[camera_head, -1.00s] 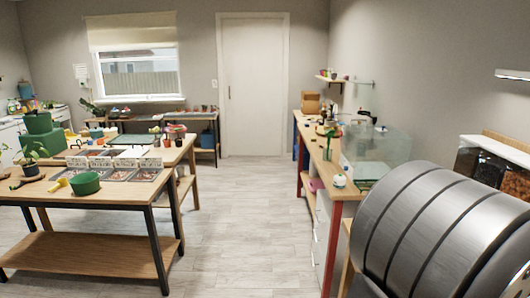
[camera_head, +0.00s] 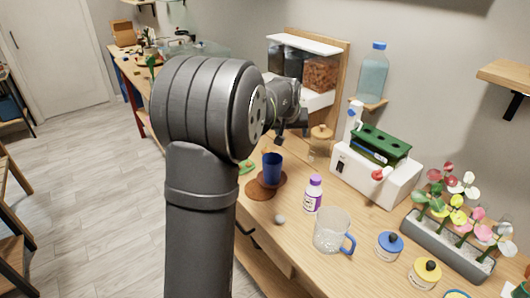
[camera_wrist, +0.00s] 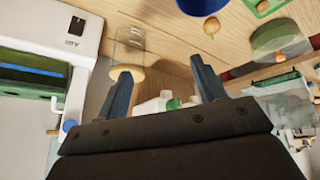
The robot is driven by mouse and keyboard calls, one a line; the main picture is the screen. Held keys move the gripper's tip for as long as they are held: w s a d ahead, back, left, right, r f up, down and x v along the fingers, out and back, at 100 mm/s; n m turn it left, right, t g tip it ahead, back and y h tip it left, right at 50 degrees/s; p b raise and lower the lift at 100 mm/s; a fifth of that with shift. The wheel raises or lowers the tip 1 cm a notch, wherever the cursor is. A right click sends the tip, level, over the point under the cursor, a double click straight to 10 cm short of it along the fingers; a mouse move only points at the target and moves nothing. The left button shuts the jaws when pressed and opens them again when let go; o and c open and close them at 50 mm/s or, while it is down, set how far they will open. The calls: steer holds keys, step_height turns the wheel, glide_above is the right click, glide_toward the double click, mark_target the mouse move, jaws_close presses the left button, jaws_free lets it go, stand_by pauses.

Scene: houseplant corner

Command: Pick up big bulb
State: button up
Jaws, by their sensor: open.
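Several brown bulbs show in the wrist view. The largest-looking bulb (camera_wrist: 212,26) is by the blue cup (camera_wrist: 203,5), at the top edge; I cannot tell whether it sits in the cup or beside it. A smaller bulb (camera_wrist: 280,57) is by a round green dish (camera_wrist: 276,36), and another bulb (camera_wrist: 262,7) is in a green holder at the top. My gripper (camera_wrist: 165,82) is open, with nothing between its fingers, and apart from the bulbs. In the head view my gripper (camera_head: 294,128) is above the back of the bench, partly hidden by my arm.
The blue cup (camera_head: 272,168) stands on a brown saucer (camera_head: 266,187). A glass jar with a wooden lid (camera_head: 321,132) and a white machine (camera_head: 375,172) stand close by. A purple-capped bottle (camera_head: 313,194), clear mug (camera_head: 332,232) and flower planter (camera_head: 450,240) occupy the front right.

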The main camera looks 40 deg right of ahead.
steer(key=w+a+f+m, duration=0.3)
steer(key=w+a, duration=0.2)
steer(key=w, duration=0.7)
glide_toward(265, 148)
steer(key=x, duration=0.4)
steer(key=shift+s+a+f, duration=0.15)
steer(key=shift+s+f, duration=0.05)
steer(key=shift+f, duration=0.25)
steer(key=shift+d+x, duration=0.25)
steer(key=shift+x, duration=2.55)
steer(key=shift+w+r, duration=0.15)
steer(key=shift+r, duration=0.05)
steer(key=c, duration=1.1)
